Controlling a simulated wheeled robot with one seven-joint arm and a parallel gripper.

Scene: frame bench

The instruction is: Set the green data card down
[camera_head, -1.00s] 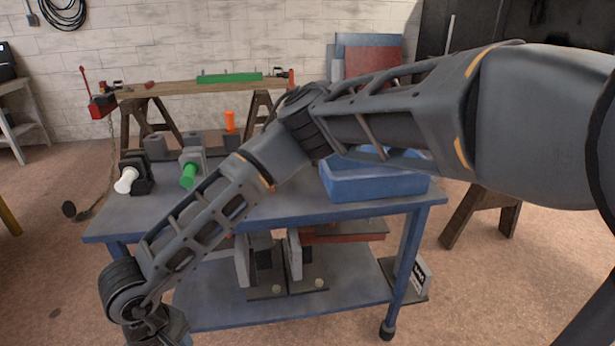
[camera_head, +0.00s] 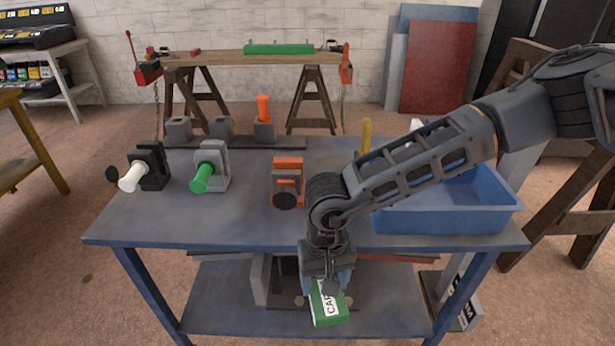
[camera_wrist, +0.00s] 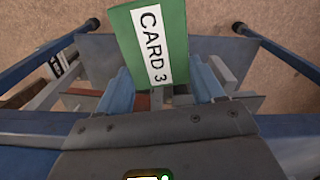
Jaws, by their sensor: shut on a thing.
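The green data card (camera_head: 327,302) has a white label; in the wrist view the card (camera_wrist: 178,30) reads "CARD 3". My gripper (camera_head: 328,284) is shut on it, with the two blue fingers on either side of the card in the wrist view (camera_wrist: 163,85). In the head view the gripper points down at the front edge of the blue table (camera_head: 265,225), and the card shows in front of the lower shelf (camera_head: 225,300). Whether the card touches anything below cannot be told.
A blue bin (camera_head: 440,220) stands at the table's right. A white-handled fixture (camera_head: 150,165), a green-handled fixture (camera_head: 213,168) and an orange fixture (camera_head: 288,182) stand on the table. Grey blocks, one holding an orange piece (camera_head: 263,107), line the back. The table's front left is clear.

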